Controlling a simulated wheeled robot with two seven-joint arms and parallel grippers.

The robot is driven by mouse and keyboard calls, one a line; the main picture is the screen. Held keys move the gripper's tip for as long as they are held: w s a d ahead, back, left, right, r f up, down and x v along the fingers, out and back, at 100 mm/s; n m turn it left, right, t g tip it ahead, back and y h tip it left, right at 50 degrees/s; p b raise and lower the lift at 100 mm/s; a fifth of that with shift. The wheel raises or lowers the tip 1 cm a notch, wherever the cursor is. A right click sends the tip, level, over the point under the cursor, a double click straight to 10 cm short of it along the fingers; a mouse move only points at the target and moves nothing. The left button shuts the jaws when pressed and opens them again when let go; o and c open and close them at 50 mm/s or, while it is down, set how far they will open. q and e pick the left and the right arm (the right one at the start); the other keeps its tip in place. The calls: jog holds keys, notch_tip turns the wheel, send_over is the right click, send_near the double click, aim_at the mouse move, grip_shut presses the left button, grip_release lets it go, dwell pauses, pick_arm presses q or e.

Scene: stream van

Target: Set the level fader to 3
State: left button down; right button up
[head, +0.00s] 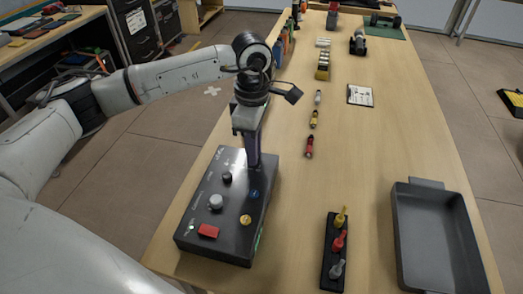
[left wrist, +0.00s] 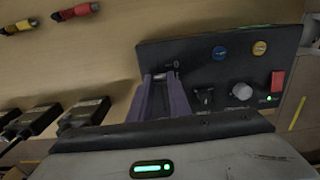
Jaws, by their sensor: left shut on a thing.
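The dark control box (head: 231,239) lies on the near left of the wooden table. My left gripper (head: 253,164) reaches down to its far end. In the left wrist view the purple fingers (left wrist: 166,90) are shut at the box's panel (left wrist: 203,75). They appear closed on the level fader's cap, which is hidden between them. I cannot read the fader's scale or position. The panel also carries a red button (head: 208,231), a grey knob (head: 216,202), a black control (head: 227,177), a blue button (head: 254,194) and a yellow button (head: 245,219). My right gripper is not in view.
A black rack (head: 327,279) with yellow, red and grey plugs stands right of the box. A grey tray (head: 437,239) lies at the right. Several connectors (head: 309,147) lie in a line farther back. The table between box and rack is clear.

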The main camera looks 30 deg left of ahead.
aim_at(238, 157)
pick_arm(q)
jog(key=a, duration=0.2)
jog(key=s+a, duration=0.1)
jog(key=a, duration=0.1)
jog(key=shift+b, duration=0.35)
jog(key=c, duration=1.6)
grip_release()
jog(key=shift+c, duration=0.2)
notch_tip(238, 157, up, 10)
jog(key=shift+r, duration=0.2)
